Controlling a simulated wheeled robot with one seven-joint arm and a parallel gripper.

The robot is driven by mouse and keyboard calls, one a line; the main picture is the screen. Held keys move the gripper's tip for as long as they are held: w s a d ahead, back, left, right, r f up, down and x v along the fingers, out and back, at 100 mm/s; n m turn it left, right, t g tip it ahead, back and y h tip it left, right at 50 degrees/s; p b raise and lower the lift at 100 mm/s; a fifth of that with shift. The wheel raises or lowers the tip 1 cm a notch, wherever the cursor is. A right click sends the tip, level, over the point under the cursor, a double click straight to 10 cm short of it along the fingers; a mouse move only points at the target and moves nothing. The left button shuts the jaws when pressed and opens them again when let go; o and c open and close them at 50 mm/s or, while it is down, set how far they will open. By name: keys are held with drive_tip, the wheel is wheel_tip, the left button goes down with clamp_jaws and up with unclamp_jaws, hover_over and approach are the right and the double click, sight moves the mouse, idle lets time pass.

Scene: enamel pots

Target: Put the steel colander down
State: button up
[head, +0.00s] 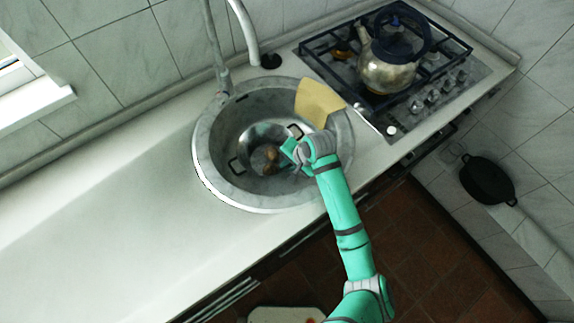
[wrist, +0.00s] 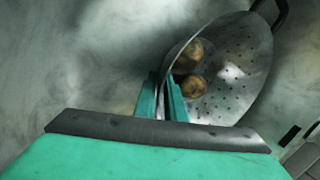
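The steel colander (head: 256,146) is inside the round sink (head: 209,150), with a dark handle on either side. Brown round things like potatoes (head: 270,154) lie in it; two show in the wrist view (wrist: 193,86). The perforated colander wall also shows there (wrist: 235,82), its rim running to my fingertips. My gripper (head: 290,151) is at the colander's right side, its fingers (wrist: 163,98) close together on the rim. The colander's underside is hidden, so I cannot tell whether it touches the sink bottom.
A tan board or cloth (head: 318,101) lies over the sink's back right rim. A faucet (head: 221,75) stands behind. A kettle (head: 386,68) sits on the gas hob (head: 465,78) at right. The counter (head: 110,210) left of the sink is clear.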

drive_tip(key=v, duration=1.2)
drive_tip(key=shift+w, duration=0.1)
